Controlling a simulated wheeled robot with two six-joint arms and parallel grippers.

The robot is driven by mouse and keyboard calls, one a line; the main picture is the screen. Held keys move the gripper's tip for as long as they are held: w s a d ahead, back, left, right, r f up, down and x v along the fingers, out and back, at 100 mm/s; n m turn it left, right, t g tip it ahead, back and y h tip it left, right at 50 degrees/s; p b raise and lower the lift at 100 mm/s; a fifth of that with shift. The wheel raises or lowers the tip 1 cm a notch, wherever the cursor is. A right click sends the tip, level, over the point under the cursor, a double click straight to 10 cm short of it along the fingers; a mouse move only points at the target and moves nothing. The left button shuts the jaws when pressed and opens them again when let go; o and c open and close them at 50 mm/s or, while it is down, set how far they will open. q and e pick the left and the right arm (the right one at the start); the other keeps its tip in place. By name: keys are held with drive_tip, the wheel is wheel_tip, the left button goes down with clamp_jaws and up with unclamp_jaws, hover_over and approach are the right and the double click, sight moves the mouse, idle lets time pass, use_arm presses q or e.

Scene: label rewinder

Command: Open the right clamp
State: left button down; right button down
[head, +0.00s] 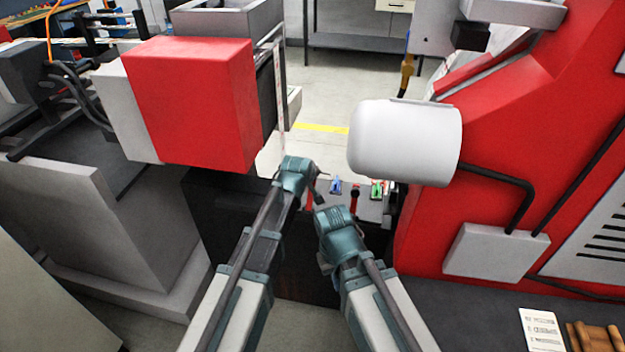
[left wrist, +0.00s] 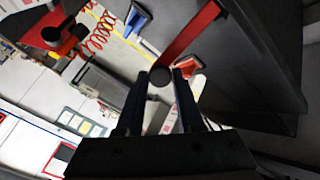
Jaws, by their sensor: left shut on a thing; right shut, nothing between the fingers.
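In the left wrist view, a red lever (left wrist: 190,36) with a round dark knob (left wrist: 160,76) at its end reaches between the fingers of my left gripper (left wrist: 163,82). The gripper is shut on the knob. In the head view, a red clamp handle (head: 355,196) stands on the pale bench top, and another red part (head: 308,202) shows between my arms. I cannot tell surely which of these is the held lever. My right gripper (head: 320,198) is shut and empty, just below and close to my left gripper; its fingertips are small and partly hidden.
A blue item (head: 336,187) and a green item (head: 377,190) lie on the bench top. A large white roll (head: 405,140) overhangs it at the right, beside the red machine (head: 520,130). A red box-shaped unit (head: 195,103) stands at the left. Open floor shows beyond.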

use_arm(q)
drive_tip(key=s+t+b, duration=0.2)
drive_tip(key=s+b, duration=0.1)
drive_tip(key=shift+s+a+f+t, duration=0.1)
drive_tip(key=shift+a+f+t, duration=0.1)
drive_tip(key=shift+a+t, duration=0.15)
drive_tip(key=shift+s+a+r+b, duration=0.15)
drive_tip(key=shift+s+b, duration=0.1)
drive_tip(key=shift+s, duration=0.5)
drive_tip(key=shift+s+a+r+b, duration=0.1)
drive_tip(key=shift+s+b, duration=0.1)
drive_tip(key=shift+s, duration=0.55)
drive_tip(key=c, duration=0.5)
unclamp_jaws()
drive_tip(key=shift+a, duration=0.1)
drive_tip(key=shift+c, duration=0.2)
drive_tip(key=shift+t+h, duration=0.25)
drive_tip(key=shift+h, duration=0.05)
